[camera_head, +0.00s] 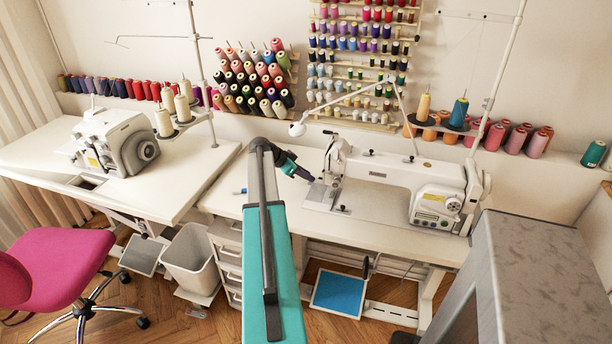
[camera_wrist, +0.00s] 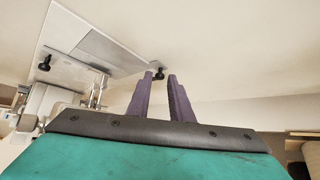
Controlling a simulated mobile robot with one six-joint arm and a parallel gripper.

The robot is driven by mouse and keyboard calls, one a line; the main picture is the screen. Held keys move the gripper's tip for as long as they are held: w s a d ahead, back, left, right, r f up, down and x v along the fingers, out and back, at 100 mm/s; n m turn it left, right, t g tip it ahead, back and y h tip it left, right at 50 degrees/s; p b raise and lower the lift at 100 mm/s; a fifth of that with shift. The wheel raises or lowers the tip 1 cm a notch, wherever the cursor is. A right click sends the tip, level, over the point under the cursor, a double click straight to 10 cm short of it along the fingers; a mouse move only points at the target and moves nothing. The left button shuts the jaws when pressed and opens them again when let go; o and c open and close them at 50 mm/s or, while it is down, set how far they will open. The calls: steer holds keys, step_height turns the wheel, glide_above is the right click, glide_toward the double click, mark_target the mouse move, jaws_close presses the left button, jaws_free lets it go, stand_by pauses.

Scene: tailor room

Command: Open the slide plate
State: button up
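The white sewing machine (camera_head: 395,175) stands on the right table. Its flat metal slide plate (camera_head: 320,196) is at the left end of the machine bed, and also fills the upper left of the wrist view (camera_wrist: 108,48). A small black knob (camera_wrist: 159,72) sits at the plate's right corner. My gripper (camera_wrist: 160,75) has two purple fingers, apart, with the knob showing between their tips. I cannot tell whether they touch it. In the head view my gripper (camera_head: 306,176) is low at the plate's left edge, its fingertips too small to judge.
A second black knob (camera_wrist: 45,63) and the needle area (camera_wrist: 97,95) lie to the left in the wrist view. A thin blue-tipped item (camera_head: 240,191) lies on the table at left. The tabletop left of the plate is mostly clear.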

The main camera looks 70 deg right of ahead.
jaws_close()
steer(key=shift+w, duration=0.1)
steer(key=shift+w+f+b, duration=0.1)
steer(key=shift+w+b, duration=0.45)
steer(key=shift+w, duration=0.05)
steer(key=w+b, duration=0.2)
steer(key=w, duration=0.1)
steer(key=shift+w, duration=0.4)
steer(key=shift+w+a, duration=0.1)
steer(key=shift+w, duration=0.25)
steer(key=shift+r, duration=0.2)
steer(key=shift+o, duration=1.7)
jaws_free()
